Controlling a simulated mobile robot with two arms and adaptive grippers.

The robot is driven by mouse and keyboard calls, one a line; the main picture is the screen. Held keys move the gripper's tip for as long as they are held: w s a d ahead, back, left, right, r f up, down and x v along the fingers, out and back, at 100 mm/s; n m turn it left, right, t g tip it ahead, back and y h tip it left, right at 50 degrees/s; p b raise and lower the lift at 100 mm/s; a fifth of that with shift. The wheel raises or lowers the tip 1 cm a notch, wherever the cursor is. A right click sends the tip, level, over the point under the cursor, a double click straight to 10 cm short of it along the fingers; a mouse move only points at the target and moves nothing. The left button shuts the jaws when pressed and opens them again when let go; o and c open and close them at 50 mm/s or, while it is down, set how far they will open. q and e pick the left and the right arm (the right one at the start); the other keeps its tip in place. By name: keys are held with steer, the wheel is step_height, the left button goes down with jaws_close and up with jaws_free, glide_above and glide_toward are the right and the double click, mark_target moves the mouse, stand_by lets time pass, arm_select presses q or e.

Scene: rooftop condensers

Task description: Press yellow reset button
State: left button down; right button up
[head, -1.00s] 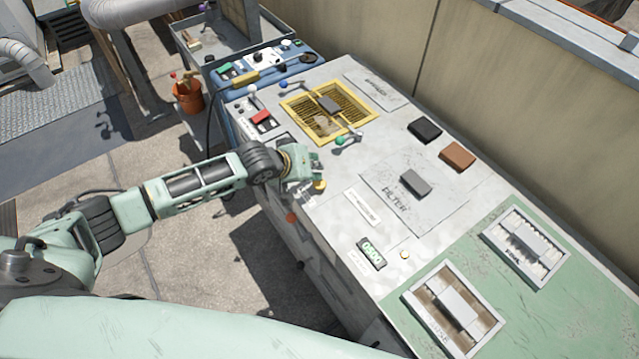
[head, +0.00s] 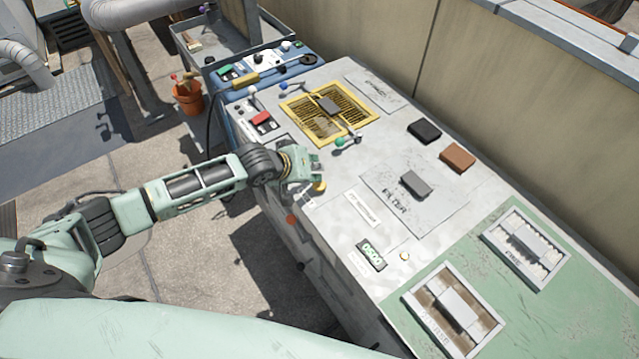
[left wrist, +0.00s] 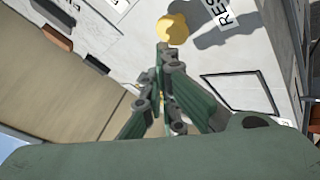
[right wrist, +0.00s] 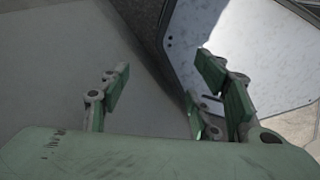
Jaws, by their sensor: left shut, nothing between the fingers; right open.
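The yellow reset button (head: 320,186) sits on the near left edge of the light grey panel top. In the left wrist view the button (left wrist: 172,28) is a round yellow knob beside a label that begins "RES". My left gripper (head: 310,180) is shut and empty, right beside the button. In the left wrist view its closed fingertips (left wrist: 163,48) are just short of the button or against it; I cannot tell whether they touch. My right gripper (right wrist: 160,75) is open and empty, with a grey surface behind it. The right gripper does not show in the head view.
A yellow grate (head: 330,112), a green-knobbed lever (head: 341,141), a filter cover (head: 415,184) and a green-lit display (head: 371,254) are on the panel. Black (head: 424,131) and brown (head: 457,156) blocks lie farther back. An orange bucket (head: 187,97) stands on the floor.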

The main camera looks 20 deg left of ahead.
arm_select(q)
steer(key=shift+f, duration=0.45)
stand_by(0.5)
steer(key=shift+f+b, duration=0.45)
steer(key=shift+f, duration=0.4)
stand_by(0.4)
steer(key=shift+r, duration=0.15)
steer(key=shift+r+p, duration=1.1)
steer(key=shift+p, duration=0.25)
steer(key=shift+r, duration=0.1)
